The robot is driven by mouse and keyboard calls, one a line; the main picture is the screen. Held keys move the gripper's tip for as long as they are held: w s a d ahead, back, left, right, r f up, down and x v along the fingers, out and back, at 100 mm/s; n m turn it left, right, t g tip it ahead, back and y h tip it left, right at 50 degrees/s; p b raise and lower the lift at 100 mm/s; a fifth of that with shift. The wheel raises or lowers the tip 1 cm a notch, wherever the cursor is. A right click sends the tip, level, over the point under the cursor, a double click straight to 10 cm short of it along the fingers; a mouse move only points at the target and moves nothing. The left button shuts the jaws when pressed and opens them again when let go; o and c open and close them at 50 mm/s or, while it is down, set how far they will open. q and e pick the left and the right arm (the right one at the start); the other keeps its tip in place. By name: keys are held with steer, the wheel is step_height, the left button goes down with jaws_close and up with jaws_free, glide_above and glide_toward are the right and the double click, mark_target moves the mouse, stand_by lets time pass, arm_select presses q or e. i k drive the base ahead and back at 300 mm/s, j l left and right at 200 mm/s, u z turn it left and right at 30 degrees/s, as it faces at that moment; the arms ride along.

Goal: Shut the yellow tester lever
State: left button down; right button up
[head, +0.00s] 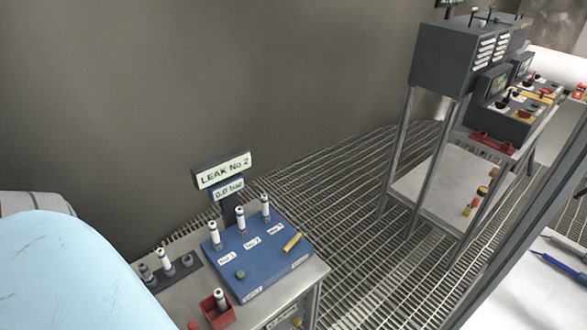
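The yellow tester lever (292,242) is a short bar near the right edge of the blue tester (268,268) in the head view, slanting up to the right. Its exact tilt from the tester top is hard to tell. Three white-and-blue cylinders stand upright at the tester's back, by labels No 3, No 2 and No 1. A green button (240,274) sits at the front left of its top. A sign (222,171) above reads "LEAK No 2", and a smaller display (228,190) reads "0.0 bar". Neither of my grippers is in view.
The tester stands on a grey bench (316,268). A dark rack (186,272) with small cylinders is left of it; a red box (217,311) holding a cylinder is in front. A large pale blue rounded shape covers the lower left. Grated floor (360,250) lies right.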

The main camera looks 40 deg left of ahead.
mark_target(296, 240)
steer(key=l+u, duration=0.15)
steer(key=u, duration=0.2)
steer(key=i+l+u, duration=0.15)
steer(key=u, duration=0.15)
steer(key=l+u, duration=0.15)
steer(key=u, duration=0.2)
